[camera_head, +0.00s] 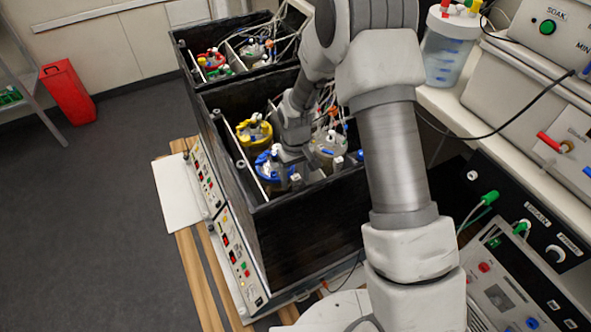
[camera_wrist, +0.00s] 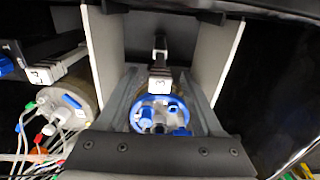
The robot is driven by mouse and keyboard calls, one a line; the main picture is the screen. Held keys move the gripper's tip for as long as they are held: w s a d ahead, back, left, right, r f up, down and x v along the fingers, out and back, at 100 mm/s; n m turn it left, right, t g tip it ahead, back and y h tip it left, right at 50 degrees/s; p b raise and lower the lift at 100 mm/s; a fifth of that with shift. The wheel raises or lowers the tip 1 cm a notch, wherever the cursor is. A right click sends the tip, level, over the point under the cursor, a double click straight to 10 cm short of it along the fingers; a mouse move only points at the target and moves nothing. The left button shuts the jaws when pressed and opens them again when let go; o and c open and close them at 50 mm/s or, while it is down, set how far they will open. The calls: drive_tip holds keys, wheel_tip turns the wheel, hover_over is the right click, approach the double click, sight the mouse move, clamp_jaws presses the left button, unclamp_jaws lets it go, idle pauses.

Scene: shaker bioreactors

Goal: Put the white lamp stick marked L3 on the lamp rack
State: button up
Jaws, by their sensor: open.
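My gripper (camera_head: 292,150) reaches down into the front black box, close to the blue-lidded vessel (camera_head: 268,165). In the wrist view my gripper (camera_wrist: 160,92) is open, with its fingers apart on either side of a dark stick with a white end block (camera_wrist: 159,82). The block's mark looks like a 3, partly legible. The stick shows above the blue-lidded vessel (camera_wrist: 150,112), which also bears a 3. I cannot tell whether the fingers touch the stick. I cannot clearly identify the lamp rack in either view.
Another white-ended stick (camera_wrist: 45,73) and a grey-lidded vessel (camera_wrist: 66,103) with wires are at left in the wrist view. A yellow-lidded vessel (camera_head: 254,132) stands in the same box. Black box walls (camera_head: 310,225) surround the gripper. Instruments with cables (camera_head: 510,270) line the right.

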drive_tip(key=shift+f, duration=0.15)
drive_tip(key=shift+c, duration=0.3)
clamp_jaws()
drive_tip(key=shift+r, duration=0.3)
drive_tip(key=shift+r+p, duration=0.35)
drive_tip(key=shift+r, duration=0.15)
drive_tip(key=shift+r+p, duration=0.3)
drive_tip(key=shift+r, duration=0.3)
